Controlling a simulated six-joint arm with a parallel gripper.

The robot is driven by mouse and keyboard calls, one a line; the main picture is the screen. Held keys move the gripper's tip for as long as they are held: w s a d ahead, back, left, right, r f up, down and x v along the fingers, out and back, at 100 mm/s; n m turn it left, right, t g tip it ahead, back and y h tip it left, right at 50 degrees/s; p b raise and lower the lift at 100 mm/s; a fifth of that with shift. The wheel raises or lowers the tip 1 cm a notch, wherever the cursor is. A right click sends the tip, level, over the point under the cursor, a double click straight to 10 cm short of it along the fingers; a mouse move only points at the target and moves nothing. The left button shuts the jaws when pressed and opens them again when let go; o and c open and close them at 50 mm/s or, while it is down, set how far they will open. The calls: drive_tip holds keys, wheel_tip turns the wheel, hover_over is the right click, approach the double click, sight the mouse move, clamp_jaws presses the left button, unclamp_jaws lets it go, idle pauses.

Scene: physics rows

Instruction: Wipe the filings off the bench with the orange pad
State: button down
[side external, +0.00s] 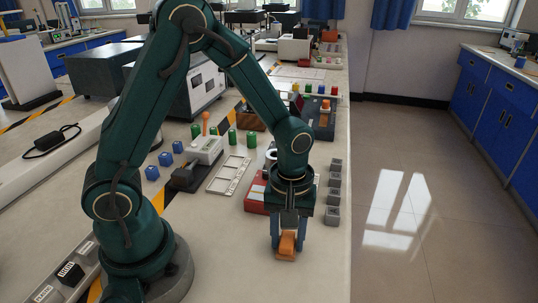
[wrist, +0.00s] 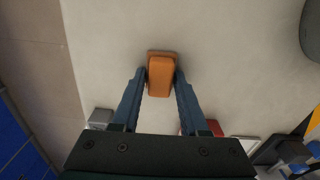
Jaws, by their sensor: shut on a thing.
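The orange pad (side external: 287,246) is a small block with a lighter orange top and a darker brownish base edge. My gripper (side external: 287,238) points down with its two blue-grey fingers on either side of the pad, near the right edge of the pale bench (side external: 235,270). In the wrist view my gripper (wrist: 160,78) is shut on the pad (wrist: 161,77), which sits between the fingertips. The pad appears at or very close to the bench top; exact contact cannot be told. I cannot make out any filings on the bench in either view.
Grey blocks (side external: 333,190) stand in a row along the right bench edge, behind my gripper. A red box (side external: 255,198) sits just behind it to the left. A white slotted tray (side external: 229,174) and blue cubes (side external: 152,173) lie farther left. The bench front is clear.

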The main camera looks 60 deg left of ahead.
drive_tip(key=shift+s+r, duration=0.1)
drive_tip(key=shift+r, duration=4)
